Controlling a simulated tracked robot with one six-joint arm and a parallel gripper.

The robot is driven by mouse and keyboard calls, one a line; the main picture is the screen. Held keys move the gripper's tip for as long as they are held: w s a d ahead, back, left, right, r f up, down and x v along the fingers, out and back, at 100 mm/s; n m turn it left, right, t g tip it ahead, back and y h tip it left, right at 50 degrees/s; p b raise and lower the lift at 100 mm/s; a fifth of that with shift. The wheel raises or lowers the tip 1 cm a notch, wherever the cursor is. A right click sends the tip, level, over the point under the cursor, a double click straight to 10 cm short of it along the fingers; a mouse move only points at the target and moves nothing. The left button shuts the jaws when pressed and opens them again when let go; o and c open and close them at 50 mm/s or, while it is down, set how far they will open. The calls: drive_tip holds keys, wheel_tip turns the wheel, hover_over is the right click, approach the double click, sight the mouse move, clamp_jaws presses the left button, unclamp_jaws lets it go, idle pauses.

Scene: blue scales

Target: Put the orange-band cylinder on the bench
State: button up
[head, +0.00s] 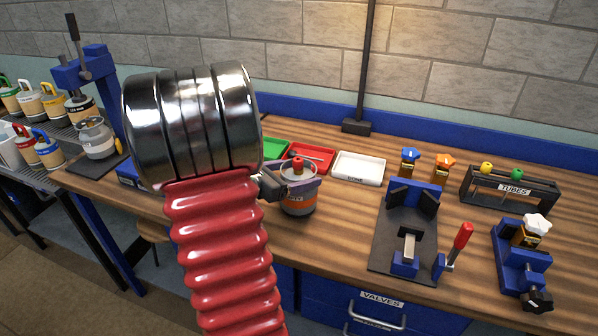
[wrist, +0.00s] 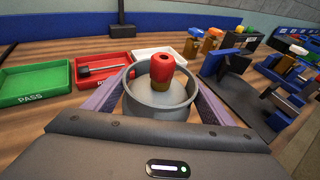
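The orange-band cylinder (head: 298,204) is a grey can with an orange band and a red valve on top. In the head view it is over the bench (head: 345,225), left of the black fixture plate. I cannot tell whether its base touches the wood. My gripper (wrist: 160,92) has its two fingers on either side of the cylinder's upper part and looks shut on it. In the wrist view the grey rim and red valve (wrist: 162,68) show between the fingers. My arm hides part of the bench in the head view.
A green PASS tray (wrist: 35,82), a red tray (head: 312,158) and a white tray (head: 358,168) lie behind. A black fixture plate (head: 395,250) with blue blocks and a red-handled clamp is to the right. A tube rack (head: 512,189) stands further right. Some bare wood surrounds the cylinder.

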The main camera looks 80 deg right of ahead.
drive_tip(key=shift+o, duration=1.2)
drive_tip(key=shift+r, duration=0.15)
drive_tip(key=v, duration=1.2)
drive_tip(key=shift+w, duration=0.1)
